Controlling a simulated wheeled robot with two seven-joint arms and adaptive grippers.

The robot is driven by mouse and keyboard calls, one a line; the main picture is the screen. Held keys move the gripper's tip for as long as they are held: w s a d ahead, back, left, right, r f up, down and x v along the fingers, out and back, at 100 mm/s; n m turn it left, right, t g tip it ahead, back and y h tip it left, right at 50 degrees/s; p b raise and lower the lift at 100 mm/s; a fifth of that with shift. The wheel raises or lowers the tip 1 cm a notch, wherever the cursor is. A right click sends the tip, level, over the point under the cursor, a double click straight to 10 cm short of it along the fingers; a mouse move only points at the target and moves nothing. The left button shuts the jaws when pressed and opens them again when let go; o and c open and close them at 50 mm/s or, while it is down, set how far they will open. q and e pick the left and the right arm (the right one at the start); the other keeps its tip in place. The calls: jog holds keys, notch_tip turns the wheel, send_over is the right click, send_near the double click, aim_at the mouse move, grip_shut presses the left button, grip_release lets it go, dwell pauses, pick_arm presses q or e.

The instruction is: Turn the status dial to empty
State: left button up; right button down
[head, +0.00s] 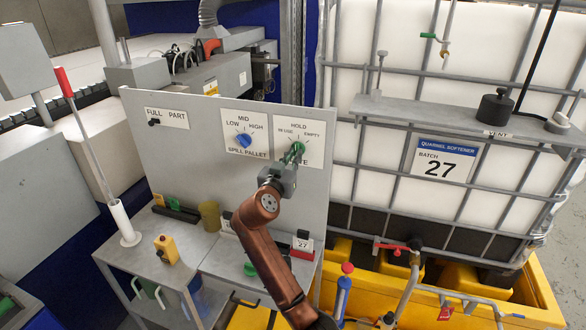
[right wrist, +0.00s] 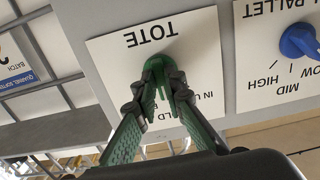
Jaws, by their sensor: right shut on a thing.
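The status dial is a green knob (head: 298,149) on a white plate marked IN USE, HOLD and EMPTY, on the grey upright panel (head: 190,165). My right gripper (head: 292,160) reaches up to it from below and covers its lower part. In the right wrist view, the two green fingers of my right gripper (right wrist: 163,88) close on either side of the green knob (right wrist: 158,66), on the plate marked TOTE, which appears upside down. Which mark the knob points at is unclear, as the fingers hide much of it. My left gripper is out of view.
A blue spill pallet dial (head: 243,140) sits left of the green one; it also shows in the right wrist view (right wrist: 297,42). A caged white tank (head: 420,90) stands close on the right. A grey bench (head: 185,245) with small items lies below the panel.

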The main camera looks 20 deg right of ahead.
jog(key=shift+w+a+f+m+b, duration=0.1)
jog(key=shift+m+b, duration=3.9)
jog(key=shift+m, duration=0.5)
jog(key=c, duration=2)
grip_release()
